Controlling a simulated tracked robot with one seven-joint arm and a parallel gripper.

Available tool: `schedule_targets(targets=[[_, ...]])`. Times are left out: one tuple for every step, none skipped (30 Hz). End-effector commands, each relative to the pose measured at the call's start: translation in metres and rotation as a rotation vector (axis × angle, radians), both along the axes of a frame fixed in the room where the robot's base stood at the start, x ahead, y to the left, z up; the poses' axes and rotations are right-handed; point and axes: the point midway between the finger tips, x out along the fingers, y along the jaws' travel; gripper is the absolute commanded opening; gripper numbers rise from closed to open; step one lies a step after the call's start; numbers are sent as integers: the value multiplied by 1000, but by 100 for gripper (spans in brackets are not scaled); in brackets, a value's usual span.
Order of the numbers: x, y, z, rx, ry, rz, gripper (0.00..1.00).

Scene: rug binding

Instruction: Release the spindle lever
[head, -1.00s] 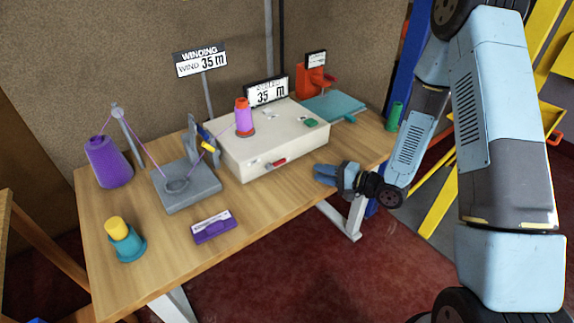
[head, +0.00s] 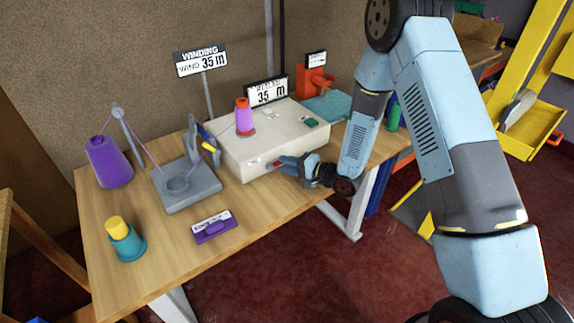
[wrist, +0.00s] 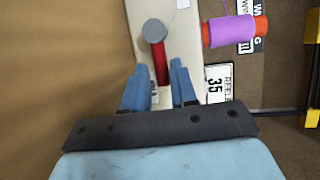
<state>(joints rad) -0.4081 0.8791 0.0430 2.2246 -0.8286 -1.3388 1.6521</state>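The winder box (head: 240,155) is a cream block on the table, with a purple spool (head: 243,117) in orange ends upright on top. It carries the spindle lever, a red bar (wrist: 161,65) with a round grey pivot, seen in the wrist view. In the head view my gripper (head: 284,162) is at the box's front face and hides most of the lever. In the wrist view my gripper (wrist: 158,74) is open. The red bar's end lies between the two blue fingertips, with a gap visible towards the right finger; whether the left finger touches it I cannot tell.
A grey thread stand (head: 190,190), a large purple cone (head: 108,163), a yellow-and-teal pot (head: 125,240) and a purple labelled block (head: 211,227) stand to the left.

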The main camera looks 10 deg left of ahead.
Motion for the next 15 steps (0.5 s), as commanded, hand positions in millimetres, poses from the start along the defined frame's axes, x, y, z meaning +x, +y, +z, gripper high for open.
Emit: schedule_targets(targets=[[0,4,-1,0,-1,2,27],[1,5,-1,0,-1,2,27],[1,7,-1,0,-1,2,27],[2,8,-1,0,0,2,27],[2,8,-1,0,0,1,27],[2,9,-1,1,0,1,27],[3,9,-1,1,0,1,27],[3,9,-1,1,0,1,27],[3,9,-1,1,0,1,27],[3,9,-1,1,0,1,27],[3,9,-1,1,0,1,27],[3,9,-1,1,0,1,27],[3,9,-1,1,0,1,27],[3,9,-1,1,0,1,26],[3,9,-1,1,0,1,22]])
